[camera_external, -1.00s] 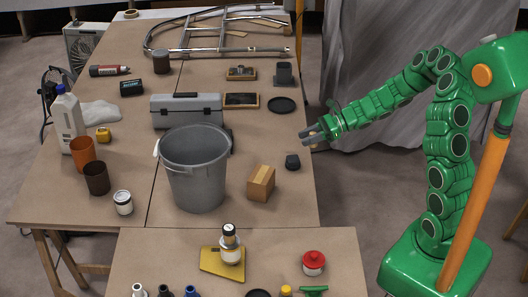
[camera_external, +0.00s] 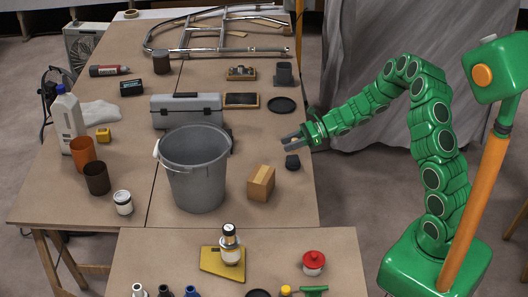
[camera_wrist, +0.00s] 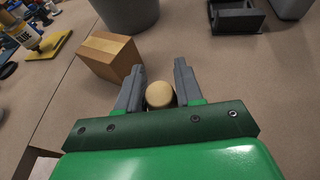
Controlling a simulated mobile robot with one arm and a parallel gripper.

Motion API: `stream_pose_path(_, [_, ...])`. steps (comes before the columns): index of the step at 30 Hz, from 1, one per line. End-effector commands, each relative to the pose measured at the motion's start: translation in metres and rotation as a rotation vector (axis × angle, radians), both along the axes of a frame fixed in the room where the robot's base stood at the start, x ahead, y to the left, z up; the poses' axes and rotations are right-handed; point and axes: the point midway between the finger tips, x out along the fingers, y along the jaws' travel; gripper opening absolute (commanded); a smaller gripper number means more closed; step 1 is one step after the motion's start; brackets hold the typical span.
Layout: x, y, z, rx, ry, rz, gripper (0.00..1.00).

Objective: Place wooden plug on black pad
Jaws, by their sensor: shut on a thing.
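My gripper (camera_external: 293,141) is over the right edge of the long table. In the wrist view my gripper (camera_wrist: 159,88) has a finger on each side of the wooden plug (camera_wrist: 159,94), a pale round-ended piece held between them. The plug cannot be made out clearly in the external view. A flat round black pad (camera_external: 282,105) lies on the table beyond my gripper, apart from it, with nothing on it. Another dark disc (camera_external: 258,293) is cut off at the bottom edge; I cannot tell which is meant.
A cardboard-coloured box (camera_external: 261,183) and grey bucket (camera_external: 195,170) stand to the left.

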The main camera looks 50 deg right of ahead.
Motion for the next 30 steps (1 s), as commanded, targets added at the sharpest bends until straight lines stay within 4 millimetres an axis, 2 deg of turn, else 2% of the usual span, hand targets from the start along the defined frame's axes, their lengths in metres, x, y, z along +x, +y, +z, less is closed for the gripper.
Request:
stream_pose_path(5, [0.005,0.0,-0.009,-0.001,0.002,0.002,0.07])
stream_pose_path(12, [0.004,0.0,-0.033,0.001,0.001,0.001,0.07])
stream_pose_path(26, [0.005,0.0,-0.039,0.001,0.0,0.001,0.07])
stream_pose_path(27, [0.005,0.0,-0.039,0.001,0.0,0.001,0.42])
stream_pose_path(30, [0.005,0.0,-0.038,0.001,0.0,0.001,0.57])
